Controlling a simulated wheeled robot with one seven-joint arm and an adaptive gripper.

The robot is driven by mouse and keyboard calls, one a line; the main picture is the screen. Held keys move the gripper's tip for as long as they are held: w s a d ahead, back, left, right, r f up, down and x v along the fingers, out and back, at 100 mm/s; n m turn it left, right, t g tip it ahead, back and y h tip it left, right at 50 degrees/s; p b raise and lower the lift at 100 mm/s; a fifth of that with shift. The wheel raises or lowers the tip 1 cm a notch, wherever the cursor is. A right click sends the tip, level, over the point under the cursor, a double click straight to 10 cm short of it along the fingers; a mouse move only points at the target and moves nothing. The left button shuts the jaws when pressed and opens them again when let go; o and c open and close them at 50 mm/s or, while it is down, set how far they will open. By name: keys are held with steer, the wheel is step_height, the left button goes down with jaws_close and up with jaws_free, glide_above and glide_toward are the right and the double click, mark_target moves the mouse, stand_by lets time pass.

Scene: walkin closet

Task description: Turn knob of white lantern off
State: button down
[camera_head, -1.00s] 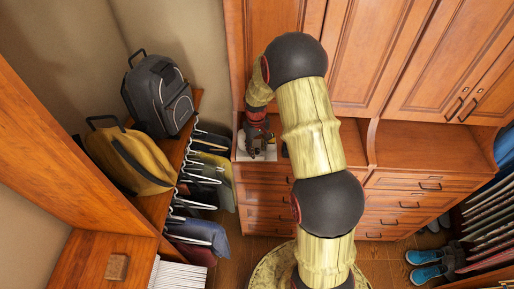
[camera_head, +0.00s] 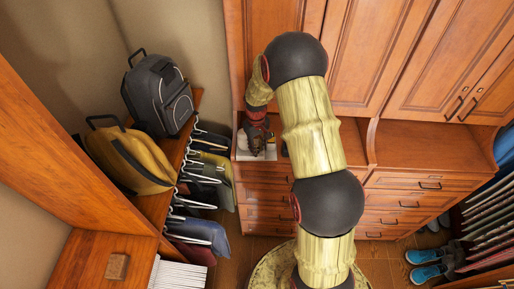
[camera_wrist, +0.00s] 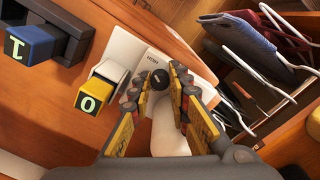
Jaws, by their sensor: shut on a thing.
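The white lantern (camera_wrist: 170,135) shows in the wrist view as a pale rounded body between my fingers, partly hidden by them. Its dark round knob (camera_wrist: 161,79) sits between the fingertips. My gripper (camera_wrist: 160,88) is shut on the knob, with one yellow and black finger on each side. In the head view, my gripper (camera_head: 257,140) is down at the left end of the wooden counter, and my arm and gripper hide the lantern there. The knob's exact turn position cannot be told.
In the wrist view, a yellow and black block marked O (camera_wrist: 97,92) and a blue block (camera_wrist: 30,43) in a dark holder stand left of the lantern. A white printed sheet (camera_wrist: 125,50) lies beside it. Hanging clothes (camera_head: 200,232) are close left of the counter (camera_head: 420,140).

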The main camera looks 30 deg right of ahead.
steer(key=shift+n, duration=0.3)
steer(key=n+b, duration=0.2)
steer(key=n, duration=0.1)
steer(key=shift+f+n+b, duration=0.1)
steer(key=shift+n+b, duration=0.2)
steer(key=n+b, duration=0.2)
steer(key=n, duration=0.2)
steer(key=shift+n, duration=0.3)
steer(key=n+b, duration=0.1)
steer(key=n, duration=0.3)
steer(key=shift+b, duration=0.3)
steer(key=shift+n+b, duration=0.55)
steer(key=shift+n, duration=1.65)
steer(key=c, duration=1.7)
jaws_free()
steer(key=shift+d, duration=0.1)
steer(key=shift+o, duration=0.2)
